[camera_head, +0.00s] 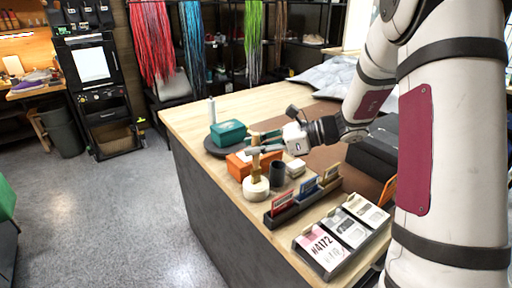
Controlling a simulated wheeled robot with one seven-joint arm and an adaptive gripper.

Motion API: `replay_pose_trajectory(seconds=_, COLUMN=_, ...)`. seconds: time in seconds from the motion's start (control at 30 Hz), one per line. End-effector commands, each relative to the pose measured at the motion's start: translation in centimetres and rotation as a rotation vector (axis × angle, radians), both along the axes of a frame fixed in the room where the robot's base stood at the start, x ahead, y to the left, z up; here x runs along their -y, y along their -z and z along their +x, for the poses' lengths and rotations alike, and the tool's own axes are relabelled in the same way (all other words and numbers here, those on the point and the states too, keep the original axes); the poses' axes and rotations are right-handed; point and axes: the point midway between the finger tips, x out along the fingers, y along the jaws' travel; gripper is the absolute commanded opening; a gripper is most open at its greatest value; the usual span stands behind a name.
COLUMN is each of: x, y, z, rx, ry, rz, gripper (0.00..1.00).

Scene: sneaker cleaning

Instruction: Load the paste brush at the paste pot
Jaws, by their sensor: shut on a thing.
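My gripper (258,145) reaches in from the right, low over the far left part of the workbench. Its dark fingers are closed around the upper part of an upright light wooden brush (256,165). The brush's lower end meets a round cream pot (256,188), which appears to be the paste pot. I cannot tell whether the bristles are inside the pot or just above it. The fingers partly hide the brush's top.
An orange box (238,165) and a teal box (228,133) on a dark round tray (213,147) stand close behind. A dark cup (277,174) and white block (295,168) are right of the pot. A card holder (285,216) and label tray (322,259) lie nearer.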

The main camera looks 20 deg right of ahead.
Motion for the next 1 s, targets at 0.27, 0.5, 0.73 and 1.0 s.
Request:
replay_pose_trajectory(seconds=0.27, x=0.0, y=-1.7, z=-0.1, rx=-0.002, ry=-0.001, rz=-0.001, gripper=0.0)
replay_pose_trajectory(seconds=0.5, x=0.0, y=-3.5, z=-0.1, rx=0.0, ry=0.0, rz=-0.002, gripper=0.0)
replay_pose_trajectory(seconds=0.73, x=0.0, y=-5.2, z=-0.1, rx=0.0, ry=0.0, rz=-0.001, gripper=0.0)
replay_pose_trajectory(seconds=1.0, x=0.0, y=-6.8, z=-0.1, rx=0.0, ry=0.0, rz=-0.001, gripper=0.0)
